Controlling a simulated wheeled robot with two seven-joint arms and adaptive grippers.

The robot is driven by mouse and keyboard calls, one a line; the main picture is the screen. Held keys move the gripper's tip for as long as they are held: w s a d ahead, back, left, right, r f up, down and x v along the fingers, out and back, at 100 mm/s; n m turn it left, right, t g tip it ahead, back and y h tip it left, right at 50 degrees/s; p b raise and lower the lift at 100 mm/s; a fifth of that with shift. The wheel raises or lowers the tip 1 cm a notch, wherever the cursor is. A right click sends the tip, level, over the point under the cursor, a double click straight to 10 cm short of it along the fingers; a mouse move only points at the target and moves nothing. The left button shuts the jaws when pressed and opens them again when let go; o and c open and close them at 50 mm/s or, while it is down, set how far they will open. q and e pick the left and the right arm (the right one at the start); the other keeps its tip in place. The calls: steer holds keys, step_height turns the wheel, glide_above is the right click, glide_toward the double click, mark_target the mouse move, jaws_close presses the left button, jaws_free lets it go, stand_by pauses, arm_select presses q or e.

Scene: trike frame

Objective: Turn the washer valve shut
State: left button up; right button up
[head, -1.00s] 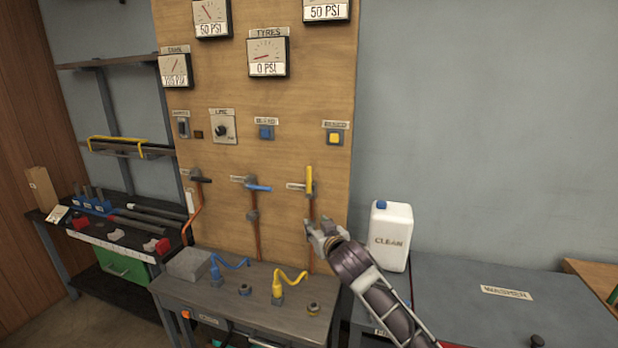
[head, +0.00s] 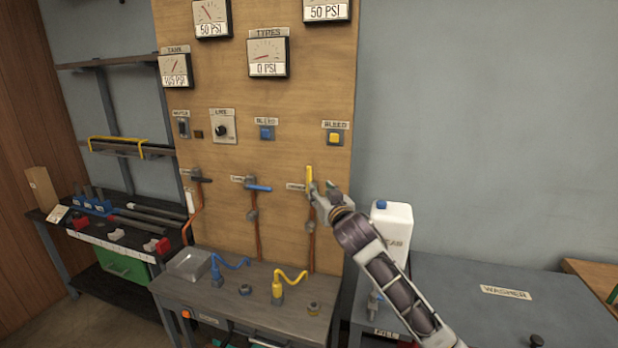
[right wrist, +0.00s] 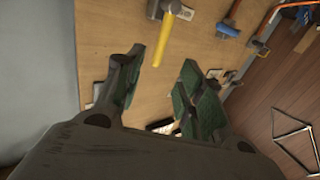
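The yellow-handled valve (head: 309,175) is on the wooden panel, with its handle upright; the small label beside it is too blurred to read. The handle also shows in the right wrist view (right wrist: 163,38), reaching in between the fingertips. My right gripper (head: 318,192) is in front of the panel at the lower end of this handle and hides part of the valve. In the right wrist view, its green-padded fingers (right wrist: 162,62) are spread, with a gap on both sides of the handle. My left gripper is not in view.
To the left are a blue-handled valve (head: 258,188) and a black-handled valve (head: 201,180), both handles about level. Below, the bench (head: 235,318) carries yellow and blue hose fittings. A white bottle (head: 395,222) stands behind my right arm. Gauges hang above.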

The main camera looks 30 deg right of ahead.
mark_target(310, 177)
steer(key=shift+p+x, duration=1.5)
steer(key=shift+x, duration=5)
jaws_close()
